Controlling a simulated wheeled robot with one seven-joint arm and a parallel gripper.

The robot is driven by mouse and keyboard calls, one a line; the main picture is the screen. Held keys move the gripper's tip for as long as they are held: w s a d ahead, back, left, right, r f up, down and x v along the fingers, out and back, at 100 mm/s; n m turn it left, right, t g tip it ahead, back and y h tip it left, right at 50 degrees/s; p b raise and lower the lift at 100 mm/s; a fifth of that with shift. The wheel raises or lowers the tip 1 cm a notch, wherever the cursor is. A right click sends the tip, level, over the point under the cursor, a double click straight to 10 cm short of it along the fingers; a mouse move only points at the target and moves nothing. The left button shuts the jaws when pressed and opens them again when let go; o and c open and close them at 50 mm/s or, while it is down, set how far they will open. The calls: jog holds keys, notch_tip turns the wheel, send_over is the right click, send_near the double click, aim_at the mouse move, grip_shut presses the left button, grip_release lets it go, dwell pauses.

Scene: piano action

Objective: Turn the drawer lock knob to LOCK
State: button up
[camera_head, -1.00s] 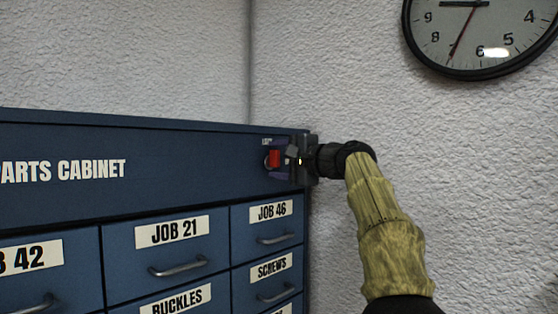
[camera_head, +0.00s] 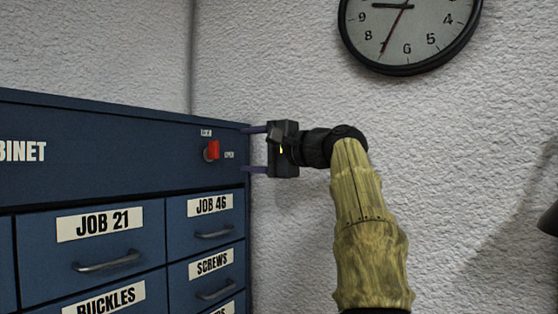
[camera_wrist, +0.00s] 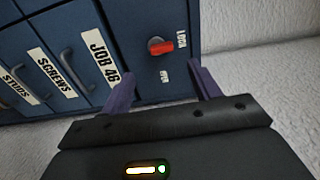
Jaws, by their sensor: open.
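The red lock knob (camera_head: 211,150) is on the upper right of the blue cabinet's front, and shows in the wrist view (camera_wrist: 160,46). Its red bar stands upright in the head view. In the wrist view the bar lies along the direction of the LOCK label (camera_wrist: 182,39), not the OPEN label (camera_wrist: 164,76). My gripper (camera_head: 245,150) is open and empty, to the right of the knob and apart from it. Its two purple fingers (camera_wrist: 162,72) point at the cabinet, with the knob beyond their tips in the wrist view.
The blue cabinet (camera_head: 110,120) has labelled drawers with handles, including JOB 46 (camera_head: 213,205) and SCREWS (camera_head: 212,263), below the knob. A white wall (camera_head: 290,60) with a clock (camera_head: 408,25) is behind. Free space lies right of the cabinet.

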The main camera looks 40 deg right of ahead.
jog(key=b+v, duration=0.1)
jog(key=v, duration=0.6)
jog(key=shift+s, duration=0.15)
